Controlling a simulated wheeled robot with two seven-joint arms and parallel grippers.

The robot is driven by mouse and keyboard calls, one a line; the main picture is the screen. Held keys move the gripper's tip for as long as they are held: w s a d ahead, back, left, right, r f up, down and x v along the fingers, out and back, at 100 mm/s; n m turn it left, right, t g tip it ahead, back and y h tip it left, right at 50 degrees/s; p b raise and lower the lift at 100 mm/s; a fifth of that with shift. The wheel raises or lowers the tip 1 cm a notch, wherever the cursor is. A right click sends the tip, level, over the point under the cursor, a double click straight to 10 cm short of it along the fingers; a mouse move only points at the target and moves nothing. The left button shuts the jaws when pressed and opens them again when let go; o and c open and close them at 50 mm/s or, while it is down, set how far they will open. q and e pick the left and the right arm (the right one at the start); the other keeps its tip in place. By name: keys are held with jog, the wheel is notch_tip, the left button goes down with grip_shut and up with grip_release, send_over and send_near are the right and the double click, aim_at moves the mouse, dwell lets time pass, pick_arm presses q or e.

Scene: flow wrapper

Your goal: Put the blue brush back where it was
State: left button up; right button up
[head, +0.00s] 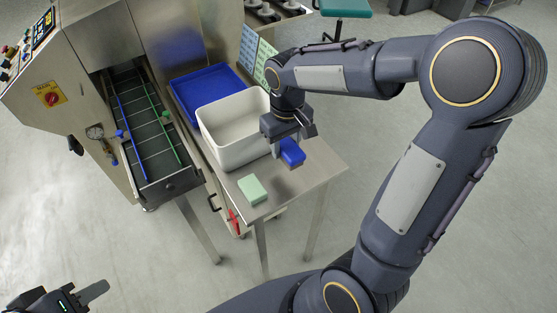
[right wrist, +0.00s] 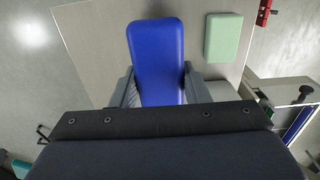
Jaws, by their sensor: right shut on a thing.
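The blue brush (head: 292,152) is at the right part of the steel table, just right of the white bin. My right gripper (head: 287,143) is shut on it from above. In the right wrist view the blue brush (right wrist: 156,60) lies between the two grey fingers, over the table top. I cannot tell whether it touches the table. My left gripper (head: 93,292) is at the lower left of the head view, far from the brush, and only partly in view; its jaw opening cannot be made out.
The steel table (head: 300,180) carries a pale green block (head: 252,189), a white bin (head: 234,130) and a blue tray (head: 205,85) behind it. The flow wrapper's conveyor (head: 148,135) runs along the left. Bare table lies around the brush and green block.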

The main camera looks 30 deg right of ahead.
aim_at(285, 175)
notch_tip(285, 175, down, 9)
jog(key=shift+s+r, duration=0.1)
jog(key=shift+r, duration=0.1)
dwell(0.3)
jog(key=shift+f+b, duration=0.25)
jog(key=shift+b, duration=0.05)
jog(key=o, duration=0.9)
jog(key=shift+r, duration=0.1)
